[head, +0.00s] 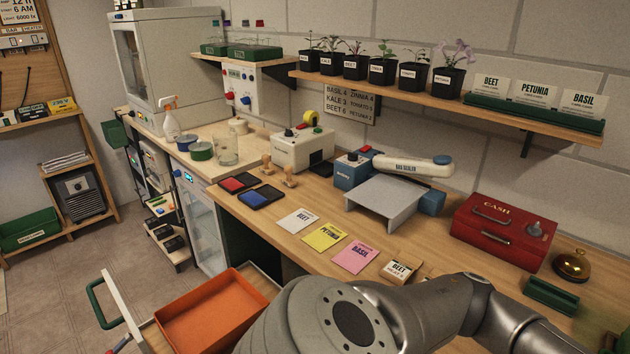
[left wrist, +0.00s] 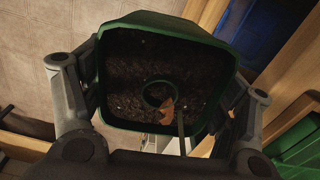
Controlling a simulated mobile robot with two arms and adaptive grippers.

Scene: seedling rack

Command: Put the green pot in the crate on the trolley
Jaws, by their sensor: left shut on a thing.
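The green pot (left wrist: 165,22) fills the middle of the left wrist view, seen from its open top. It holds dark soil with a small hollow and a brown leaf-like scrap. My left gripper (left wrist: 165,100) is shut on it, with one finger against each side. Neither the pot nor the left gripper can be made out in the head view. A green slatted thing (left wrist: 298,150) shows at the right of the left wrist view; I cannot tell whether it is the crate. My right gripper is not in view.
An orange tray (head: 183,330) sits in an open drawer with a green handle (head: 98,303). The wooden bench (head: 262,222) carries seed packets, ink pads, a sealer (head: 405,165) and a red cash box (head: 500,232). Small potted plants stand on the shelf (head: 440,93). My arm covers the bench's front right.

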